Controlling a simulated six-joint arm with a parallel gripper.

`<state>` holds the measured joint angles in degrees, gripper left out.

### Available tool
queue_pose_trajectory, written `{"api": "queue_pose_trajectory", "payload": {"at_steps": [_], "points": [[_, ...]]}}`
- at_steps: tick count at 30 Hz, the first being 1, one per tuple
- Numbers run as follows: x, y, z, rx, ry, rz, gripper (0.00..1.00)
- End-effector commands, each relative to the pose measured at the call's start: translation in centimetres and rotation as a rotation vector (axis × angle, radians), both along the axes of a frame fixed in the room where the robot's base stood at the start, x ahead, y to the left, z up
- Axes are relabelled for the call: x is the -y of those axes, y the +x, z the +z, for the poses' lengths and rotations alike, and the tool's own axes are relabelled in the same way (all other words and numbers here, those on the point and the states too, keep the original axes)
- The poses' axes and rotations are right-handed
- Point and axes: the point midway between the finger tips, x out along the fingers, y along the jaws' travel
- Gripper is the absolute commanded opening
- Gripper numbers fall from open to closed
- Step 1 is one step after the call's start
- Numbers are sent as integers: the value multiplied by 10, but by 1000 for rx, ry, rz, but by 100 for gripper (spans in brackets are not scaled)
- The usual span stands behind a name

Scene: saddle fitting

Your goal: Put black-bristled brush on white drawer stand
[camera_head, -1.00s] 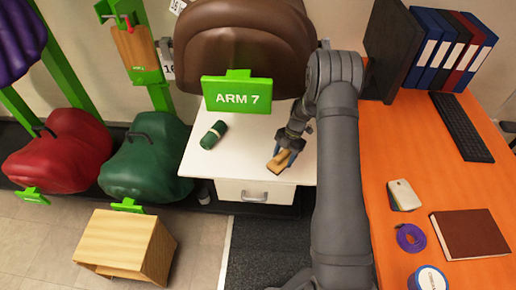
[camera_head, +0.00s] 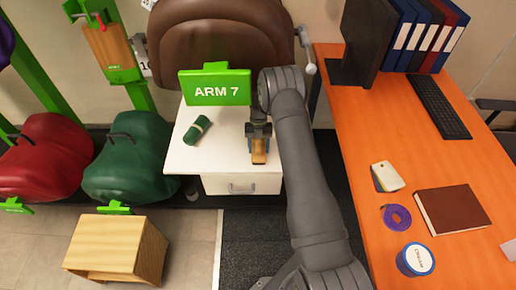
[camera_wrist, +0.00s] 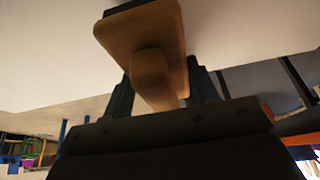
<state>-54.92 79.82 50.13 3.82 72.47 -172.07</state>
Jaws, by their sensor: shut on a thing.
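My gripper (camera_head: 258,142) is shut on the wooden-handled brush (camera_head: 259,157) over the right part of the white drawer stand (camera_head: 211,158). In the wrist view the brush (camera_wrist: 150,55) shows a tan wooden back and handle between the two fingers (camera_wrist: 160,92). A strip of dark bristles shows at its far edge. I cannot tell whether the bristles touch the stand top.
A rolled green bandage (camera_head: 197,130) lies on the stand top to the left. A green ARM 7 sign (camera_head: 215,88) and a brown saddle (camera_head: 220,45) are behind. An orange desk (camera_head: 370,230) stands to the right. A wooden box (camera_head: 115,245) is on the floor.

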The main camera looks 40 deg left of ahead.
Motion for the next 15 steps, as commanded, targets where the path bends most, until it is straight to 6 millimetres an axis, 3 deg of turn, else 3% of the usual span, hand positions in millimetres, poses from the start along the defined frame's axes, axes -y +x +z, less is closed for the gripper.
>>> {"api": "queue_pose_trajectory", "payload": {"at_steps": [3,13,14,15], "points": [[0,0,-12,1,1,0,28],[0,0,-15,0,1,-1,28],[0,0,-15,0,1,-1,56],[0,0,-15,1,2,-1,64]]}}
